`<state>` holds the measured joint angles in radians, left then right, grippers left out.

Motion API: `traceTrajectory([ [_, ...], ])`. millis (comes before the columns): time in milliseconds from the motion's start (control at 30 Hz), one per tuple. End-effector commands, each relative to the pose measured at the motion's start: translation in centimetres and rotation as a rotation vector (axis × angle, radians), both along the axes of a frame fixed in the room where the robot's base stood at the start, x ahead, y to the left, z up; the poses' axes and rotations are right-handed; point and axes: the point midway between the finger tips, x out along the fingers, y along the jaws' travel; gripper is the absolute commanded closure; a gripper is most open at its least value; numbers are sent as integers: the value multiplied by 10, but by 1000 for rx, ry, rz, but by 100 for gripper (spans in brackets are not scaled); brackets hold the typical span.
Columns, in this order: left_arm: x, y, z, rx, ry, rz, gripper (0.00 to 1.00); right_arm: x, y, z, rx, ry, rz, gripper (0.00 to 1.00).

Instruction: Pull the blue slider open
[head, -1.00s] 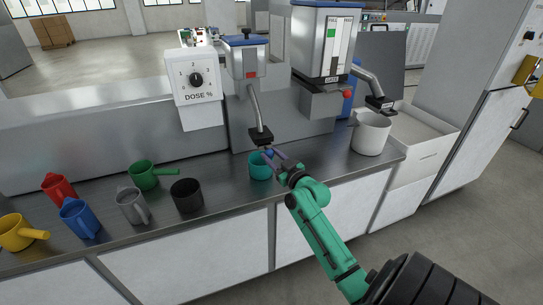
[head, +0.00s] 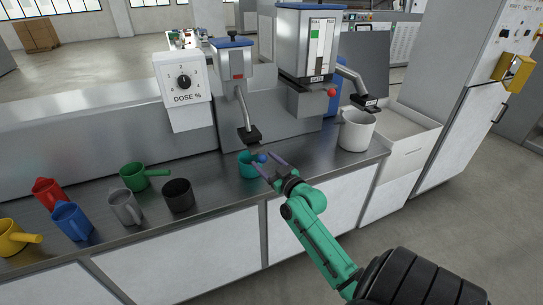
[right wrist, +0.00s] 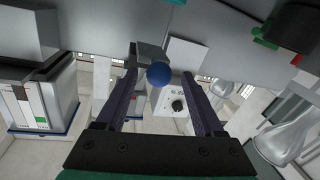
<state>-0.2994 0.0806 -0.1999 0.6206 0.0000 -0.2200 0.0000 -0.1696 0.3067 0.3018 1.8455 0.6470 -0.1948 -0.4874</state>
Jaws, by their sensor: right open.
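The blue slider shows as a round blue knob (head: 262,158) by the black outlet block (head: 249,135) of the left dispenser's spout. It also shows as a blue ball (right wrist: 158,75) in the right wrist view. My right gripper (head: 264,157) is open in the head view. In the right wrist view its two dark fingers (right wrist: 162,66) stand on either side of the knob, with gaps visible. A teal cup (head: 247,165) stands on the counter under the spout, partly behind the fingers. My left gripper is out of view.
A white pot (head: 356,130) stands under the right dispenser's spout. Several mugs, including a black one (head: 178,195) and a green one (head: 133,177), stand on the left of the steel counter (head: 225,195). A dose dial box (head: 184,82) is mounted behind.

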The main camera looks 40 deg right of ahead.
Motion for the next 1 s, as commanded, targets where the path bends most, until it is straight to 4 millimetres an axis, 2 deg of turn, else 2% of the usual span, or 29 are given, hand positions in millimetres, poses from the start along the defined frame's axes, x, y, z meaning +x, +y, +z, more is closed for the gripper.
traceTrajectory([
  [167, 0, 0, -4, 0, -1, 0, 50, -25, 4, -3, 0, 4, 0, 30],
  [400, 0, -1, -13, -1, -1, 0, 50, -88, 13, -4, 0, 7, 1, 30],
  [600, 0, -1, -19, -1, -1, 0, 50, -130, 18, -3, 1, 5, 0, 30],
  [767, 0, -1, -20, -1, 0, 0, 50, -142, 20, -1, 0, 1, 1, 30],
  [1000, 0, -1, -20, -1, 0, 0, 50, -142, 20, 0, 1, 1, 0, 30],
])
